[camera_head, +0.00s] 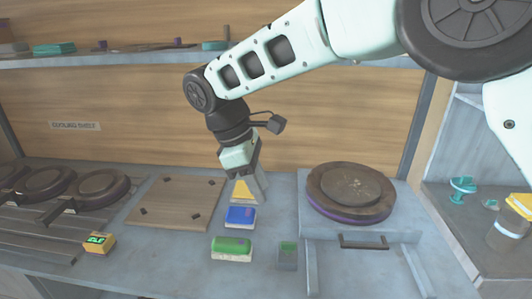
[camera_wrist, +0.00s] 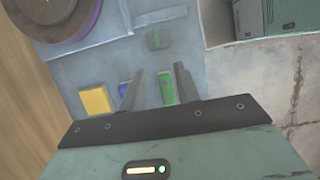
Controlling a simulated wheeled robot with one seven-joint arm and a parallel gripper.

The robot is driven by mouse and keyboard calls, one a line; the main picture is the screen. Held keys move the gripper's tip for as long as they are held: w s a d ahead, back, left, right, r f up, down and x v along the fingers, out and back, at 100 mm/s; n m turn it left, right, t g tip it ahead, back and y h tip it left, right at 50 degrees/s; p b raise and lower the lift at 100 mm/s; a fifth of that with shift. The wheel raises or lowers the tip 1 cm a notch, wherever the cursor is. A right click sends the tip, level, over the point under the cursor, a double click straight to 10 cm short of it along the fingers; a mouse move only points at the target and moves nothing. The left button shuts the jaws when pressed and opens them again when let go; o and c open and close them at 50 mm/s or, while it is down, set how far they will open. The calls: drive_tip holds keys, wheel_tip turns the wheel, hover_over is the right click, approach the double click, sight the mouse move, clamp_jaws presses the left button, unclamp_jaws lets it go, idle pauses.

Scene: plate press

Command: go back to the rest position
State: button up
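My gripper (camera_head: 247,196) hangs over the counter between the wooden board and the round press, with my arm reaching in from the upper right. In the wrist view, its two fingers (camera_wrist: 159,72) stand apart with nothing held between them. A yellow block (camera_head: 242,189) shows behind the fingers and is partly hidden; it also shows left of them in the wrist view (camera_wrist: 96,101). A blue block (camera_head: 240,216) lies just in front of the gripper. A green block (camera_head: 231,246) lies nearer; it shows beyond the finger gap in the wrist view (camera_wrist: 167,86).
A round dark plate (camera_head: 350,188) sits on the press at right, with a handle (camera_head: 363,241) in front. A small grey-green block (camera_head: 287,254), a wooden board (camera_head: 176,201) and a yellow timer (camera_head: 99,242) are on the counter (camera_head: 190,262). A shelf (camera_head: 130,58) runs behind.

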drive_tip(key=s+d+f+m+y, duration=0.1)
drive_tip(key=s+d+m+y, duration=0.1)
drive_tip(key=s+d+m, duration=0.3)
drive_tip(key=s+d+f+m+y, duration=0.1)
drive_tip(key=s+d+m, duration=0.3)
drive_tip(key=s+d, duration=0.9)
drive_tip(key=s+y, duration=0.1)
drive_tip(key=s, duration=0.4)
drive_tip(key=shift+s+d+m+y, duration=0.2)
drive_tip(key=shift+d+m+y, duration=0.15)
drive_tip(key=shift+m+y, duration=0.05)
